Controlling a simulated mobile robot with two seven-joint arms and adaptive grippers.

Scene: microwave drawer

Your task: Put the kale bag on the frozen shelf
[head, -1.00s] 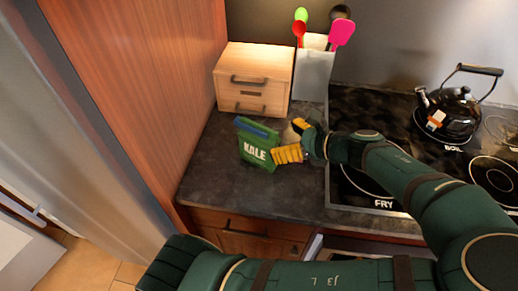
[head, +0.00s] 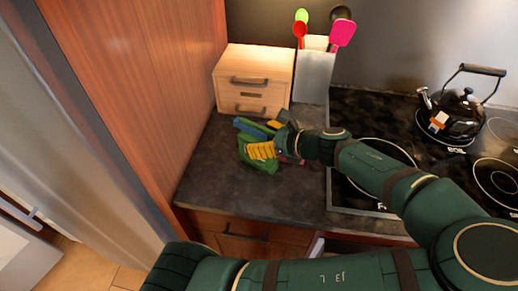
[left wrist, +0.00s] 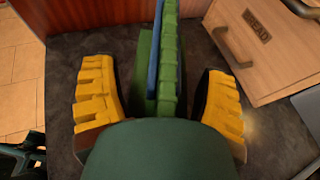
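The green kale bag (head: 264,167) with a blue top strip stands on the dark countertop, left of the stove. My left gripper (head: 264,139) is at the bag, its yellow fingers on either side and partly covering it. In the left wrist view, the bag (left wrist: 168,60) stands edge-on between the open fingers of the left gripper (left wrist: 160,85), with visible gaps on both sides. My right gripper is out of view. A frozen shelf is not identifiable in these views.
A wooden bread box (head: 253,78) stands behind the bag, beside a white utensil holder (head: 314,72). A black kettle (head: 455,112) is on the stove at right. A tall wooden panel (head: 150,90) bounds the counter on the left. The counter (head: 225,190) in front is clear.

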